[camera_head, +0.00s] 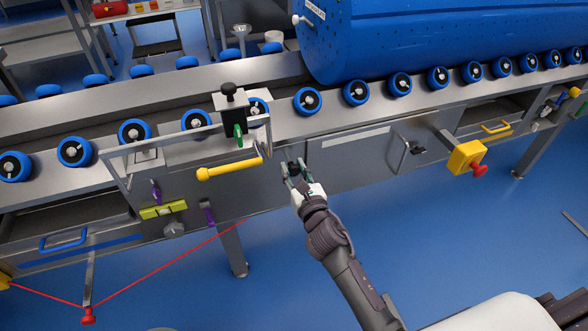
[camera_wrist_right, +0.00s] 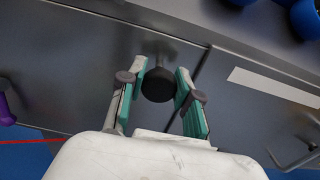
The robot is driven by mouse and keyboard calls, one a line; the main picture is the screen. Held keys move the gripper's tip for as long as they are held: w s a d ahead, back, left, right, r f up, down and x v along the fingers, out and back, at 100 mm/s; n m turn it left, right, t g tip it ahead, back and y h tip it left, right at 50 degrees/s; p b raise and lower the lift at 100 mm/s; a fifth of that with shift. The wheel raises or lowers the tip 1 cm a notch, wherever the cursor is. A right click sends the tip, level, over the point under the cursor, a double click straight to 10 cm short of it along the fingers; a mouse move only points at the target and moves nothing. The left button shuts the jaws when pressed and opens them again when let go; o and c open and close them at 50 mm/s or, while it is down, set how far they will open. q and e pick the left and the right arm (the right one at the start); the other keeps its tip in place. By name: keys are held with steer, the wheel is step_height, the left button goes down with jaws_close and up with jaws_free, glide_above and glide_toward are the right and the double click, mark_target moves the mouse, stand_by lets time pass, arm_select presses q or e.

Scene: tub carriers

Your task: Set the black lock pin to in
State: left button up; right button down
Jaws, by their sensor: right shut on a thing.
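The black lock pin (camera_wrist_right: 158,86) shows in the right wrist view as a round black knob standing out from the grey front panel. My right gripper (camera_wrist_right: 160,92) has its green-padded fingers on either side of the knob and is shut on it. In the head view the right gripper (camera_head: 292,170) is at the front panel below the roller conveyor, and its fingers mostly hide the knob. How far the pin stands in or out cannot be told. My left gripper is not in view.
A yellow-handled bar (camera_head: 230,169) sticks out left of the gripper. Above it is a black block with a black knob (camera_head: 229,90) and green lever (camera_head: 238,135). A yellow box with a red button (camera_head: 467,157) juts out at right. A big blue drum (camera_head: 400,35) lies on the rollers.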

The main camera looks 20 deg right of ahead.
steer(key=shift+w, duration=1.2)
steer(key=shift+r, duration=0.1)
steer(key=c, duration=0.8)
jaws_free()
steer(key=shift+w, duration=0.1)
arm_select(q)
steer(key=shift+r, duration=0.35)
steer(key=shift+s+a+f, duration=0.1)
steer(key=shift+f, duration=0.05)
arm_select(e)
steer(key=s, duration=1.2)
steer(key=shift+d, duration=0.2)
